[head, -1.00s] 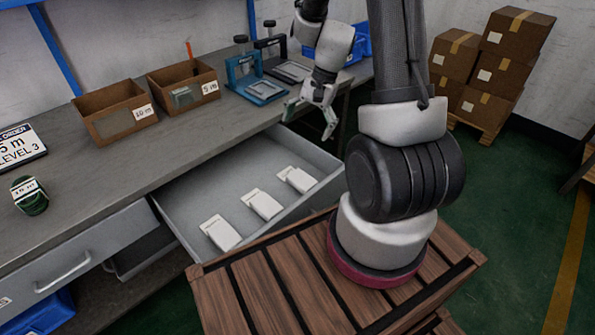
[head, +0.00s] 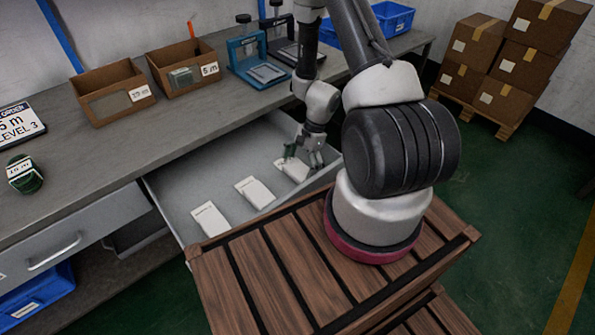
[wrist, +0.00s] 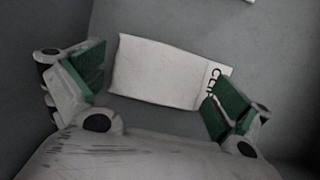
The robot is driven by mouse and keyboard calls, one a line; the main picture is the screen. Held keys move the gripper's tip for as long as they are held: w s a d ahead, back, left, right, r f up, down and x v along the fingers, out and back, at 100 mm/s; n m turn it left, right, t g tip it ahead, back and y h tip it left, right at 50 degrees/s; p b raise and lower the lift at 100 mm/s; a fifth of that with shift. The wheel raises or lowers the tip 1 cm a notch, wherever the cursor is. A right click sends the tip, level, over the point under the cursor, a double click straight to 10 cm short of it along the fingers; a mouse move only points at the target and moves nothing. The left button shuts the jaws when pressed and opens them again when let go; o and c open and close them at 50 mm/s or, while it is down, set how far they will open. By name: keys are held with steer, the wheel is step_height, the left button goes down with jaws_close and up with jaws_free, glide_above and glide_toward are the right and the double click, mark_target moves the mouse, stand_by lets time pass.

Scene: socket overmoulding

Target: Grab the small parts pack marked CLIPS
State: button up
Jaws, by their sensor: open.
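The pack marked CLIPS (wrist: 165,72) lies flat in the open drawer (head: 172,196). It is white, and the wrist view shows part of its black lettering at the right end, partly covered by a green fingertip. In the head view it is the rightmost pack (head: 291,169), partly behind my gripper (head: 303,158). In the wrist view my gripper (wrist: 158,92) is open, with one green finger pad beyond each end of the pack. Whether the pads touch it cannot be told. Two similar white packs lie to the left, a middle one (head: 255,193) and a left one (head: 211,219).
The drawer's right wall (head: 325,172) is close to my gripper. The workbench (head: 100,150) above carries two cardboard bins (head: 112,103), blue clamp fixtures (head: 257,72) and a green coil (head: 25,178). Stacked cartons (head: 500,65) stand at the back right.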

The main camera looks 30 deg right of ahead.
steer(key=shift+a+f, duration=0.1)
steer(key=shift+f, duration=0.15)
steer(key=c, duration=0.7)
steer(key=shift+r, duration=0.1)
